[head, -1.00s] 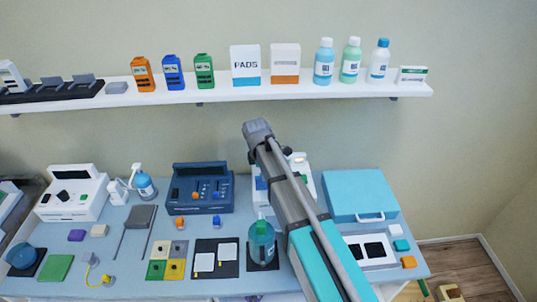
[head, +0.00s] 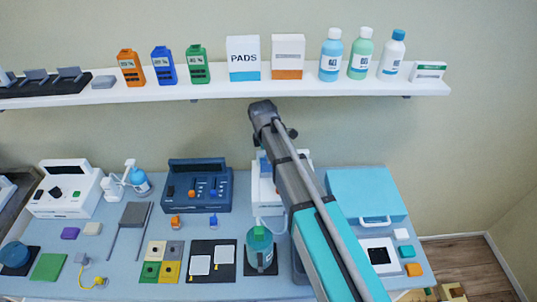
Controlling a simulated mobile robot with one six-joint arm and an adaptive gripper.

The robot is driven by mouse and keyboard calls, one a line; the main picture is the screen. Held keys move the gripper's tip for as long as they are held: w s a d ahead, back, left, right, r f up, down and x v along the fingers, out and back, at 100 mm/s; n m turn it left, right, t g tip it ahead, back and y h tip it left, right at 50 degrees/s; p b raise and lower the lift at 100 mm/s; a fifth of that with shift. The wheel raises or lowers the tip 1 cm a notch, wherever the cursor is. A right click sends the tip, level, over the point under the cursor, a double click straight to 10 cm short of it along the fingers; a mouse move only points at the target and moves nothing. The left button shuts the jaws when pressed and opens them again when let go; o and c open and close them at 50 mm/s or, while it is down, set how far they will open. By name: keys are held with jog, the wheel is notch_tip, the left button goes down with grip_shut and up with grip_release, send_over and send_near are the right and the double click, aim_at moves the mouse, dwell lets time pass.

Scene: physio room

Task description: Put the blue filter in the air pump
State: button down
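A white device (head: 262,196) with a blue part stands on the table, half hidden behind my arm; I cannot tell whether it is the air pump. The blue filter cannot be picked out for certain. A small blue piece (head: 213,221) sits in front of the navy console (head: 198,195), and a small light teal block (head: 402,234) lies at the table's right. My arm rises from the lower right across the table to a dark grey joint near the shelf. The gripper's fingers do not show.
The wall shelf (head: 225,92) carries bottles, boxes and small coloured devices. A teal case (head: 366,196) is at the right. Coloured tiles (head: 161,262) and a white device (head: 66,190) are at the left.

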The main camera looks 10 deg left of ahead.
aim_at(269, 168)
jog(key=shift+f, duration=0.2)
jog(key=shift+f+b, duration=3.05)
jog(key=shift+b, duration=0.2)
jog(key=shift+f+b, duration=0.45)
dwell(0.5)
jog(key=c, duration=0.5)
grip_release()
jog(key=shift+c, duration=0.2)
jog(key=o, duration=0.5)
jog(key=shift+w+r, duration=0.1)
jog(key=shift+r, duration=0.15)
